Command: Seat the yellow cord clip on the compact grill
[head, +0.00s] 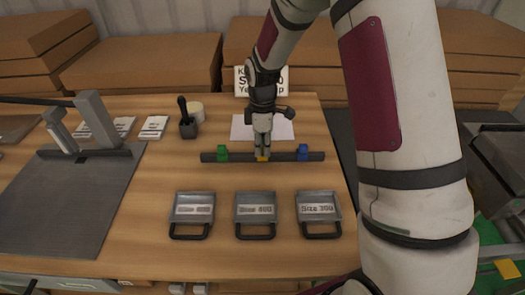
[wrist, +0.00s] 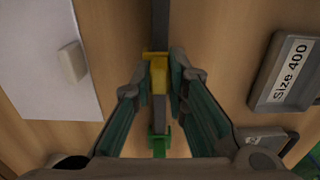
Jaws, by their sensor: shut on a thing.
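The yellow cord clip (head: 262,158) sits on the dark rail (head: 238,157), between a green clip (head: 222,154) and a blue clip (head: 303,152). My gripper (head: 263,154) points down over the rail and is shut on the yellow clip. In the wrist view the yellow clip (wrist: 157,75) lies between the fingertips, on the rail. Three grey trays with black handles stand in front: left (head: 193,207), middle (head: 255,207) and right (head: 318,207). I cannot tell whether any is the compact grill.
A large grey plate with an upright bracket (head: 92,118) fills the left of the table. A sign is partly hidden behind my arm. Bare wood lies between rail and trays.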

